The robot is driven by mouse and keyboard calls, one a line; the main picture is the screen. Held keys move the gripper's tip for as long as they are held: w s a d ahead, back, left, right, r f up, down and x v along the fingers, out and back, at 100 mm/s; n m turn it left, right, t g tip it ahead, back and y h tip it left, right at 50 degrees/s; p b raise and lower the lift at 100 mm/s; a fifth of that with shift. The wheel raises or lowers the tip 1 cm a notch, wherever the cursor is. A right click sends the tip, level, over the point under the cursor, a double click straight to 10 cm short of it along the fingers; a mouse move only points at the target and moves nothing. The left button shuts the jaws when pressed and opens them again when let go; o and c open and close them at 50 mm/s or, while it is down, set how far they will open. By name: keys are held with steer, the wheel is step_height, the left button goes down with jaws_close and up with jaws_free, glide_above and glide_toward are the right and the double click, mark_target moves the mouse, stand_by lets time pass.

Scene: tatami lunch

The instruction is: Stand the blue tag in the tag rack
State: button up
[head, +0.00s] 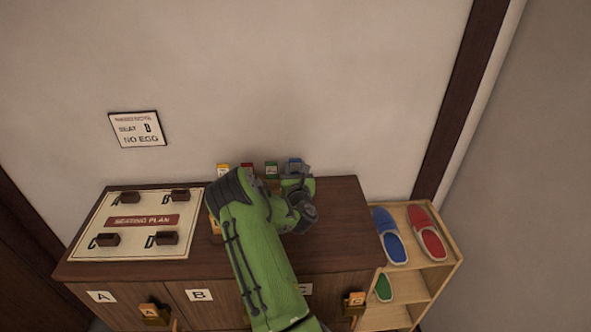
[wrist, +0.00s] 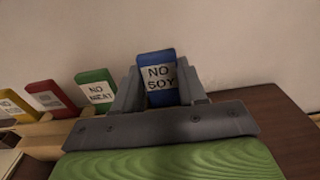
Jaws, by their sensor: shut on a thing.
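The blue tag (wrist: 158,68), its white label reading NO SOY, stands nearly upright between the fingers of my gripper (wrist: 159,92), which is shut on it. In the head view the blue tag's top (head: 295,161) shows just behind my gripper (head: 297,178), over the cabinet's back right. The wooden tag rack (wrist: 45,132) shows at the left of the wrist view. It holds a green NO MEAT tag (wrist: 95,91), a red tag (wrist: 44,98) and a yellow tag (wrist: 12,106). My gripper hides the blue tag's lower end, so I cannot tell whether it is in the rack.
The cabinet top (head: 335,220) is clear right of my arm. A seating plan board (head: 90,225) with several dark holders lies at left. A notice (head: 137,129) hangs on the wall close behind. A slipper shelf (head: 408,285) stands at right.

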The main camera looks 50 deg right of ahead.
steer(key=shift+f, duration=0.15)
steer(key=o, duration=1.7)
step_height(320, 180, up, 7)
steer(key=p, duration=0.6)
